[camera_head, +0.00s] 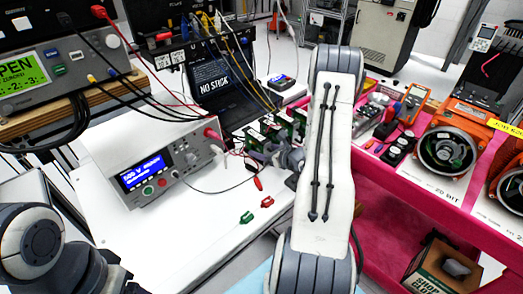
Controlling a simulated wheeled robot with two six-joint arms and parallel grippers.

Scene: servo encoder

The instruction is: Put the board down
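Several small green circuit boards (257,136) stand close together on the white table, beside the laptop; I cannot tell which one is the task's board. My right gripper (284,156) is a small grey shape at the near edge of these boards, partly hidden behind my large white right arm link. It is touching or very close to a board, but its fingers are too small and covered to show whether they are open or shut on it. My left arm shows only at the lower left corner; its gripper is not in view.
A white powered instrument (165,166) stands on the white table (185,240). A laptop (216,80) and many hanging cables crowd the back. A pink bench with orange units (447,145) stands right.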

